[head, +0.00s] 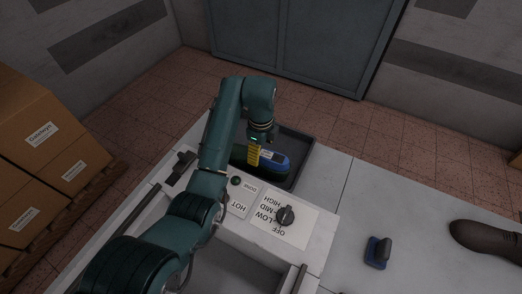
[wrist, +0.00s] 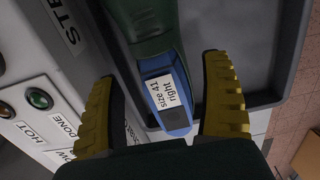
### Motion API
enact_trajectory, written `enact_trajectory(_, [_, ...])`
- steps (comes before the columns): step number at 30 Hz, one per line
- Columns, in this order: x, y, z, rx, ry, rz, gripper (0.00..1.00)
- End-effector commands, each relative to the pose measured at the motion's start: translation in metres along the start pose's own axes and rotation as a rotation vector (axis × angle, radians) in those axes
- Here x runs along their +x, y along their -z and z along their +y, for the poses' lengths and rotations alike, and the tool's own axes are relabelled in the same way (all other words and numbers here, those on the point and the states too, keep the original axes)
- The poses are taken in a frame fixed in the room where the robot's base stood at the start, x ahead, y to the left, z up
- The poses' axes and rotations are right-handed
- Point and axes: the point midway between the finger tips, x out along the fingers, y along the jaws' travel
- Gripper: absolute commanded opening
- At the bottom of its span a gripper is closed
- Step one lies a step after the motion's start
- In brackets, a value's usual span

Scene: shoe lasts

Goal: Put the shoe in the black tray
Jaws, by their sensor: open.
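A dark green, shoe-shaped piece with a blue end (head: 275,161) lies in the black tray (head: 301,146) behind the control panel. In the wrist view its blue end (wrist: 177,117) bears a white label reading "size 41 right". My gripper (head: 253,160) is over the piece, its yellow fingers open on either side of it in the wrist view (wrist: 160,70). I cannot tell whether the fingers touch it. The tray also shows in the wrist view (wrist: 285,60). A brown shoe-shaped piece (head: 484,238) lies on the light table at the right, partly cut off.
A control panel with a knob (head: 285,215), lettered OFF, LOW, MID, HIGH, stands in front of the tray. A blue block with a dark grip (head: 378,252) is on the table (head: 385,195), which is otherwise mostly clear. Cardboard boxes (head: 40,150) are stacked at the left.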

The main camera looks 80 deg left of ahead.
Motion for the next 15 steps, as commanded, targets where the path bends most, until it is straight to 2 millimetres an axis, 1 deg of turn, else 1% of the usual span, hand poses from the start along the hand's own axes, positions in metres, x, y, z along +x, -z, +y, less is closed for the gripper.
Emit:
enact_trajectory(1, [-0.023,0.0,0.0,0.0,0.0,0.0,0.8])
enact_trajectory(6, [-0.058,0.0,0.0,0.0,-0.001,0.0,0.8])
enact_trajectory(10, [-0.074,0.0,0.0,0.0,-0.002,0.0,0.8])
enact_trajectory(15, [-0.075,0.0,0.0,0.0,-0.002,0.0,0.8])
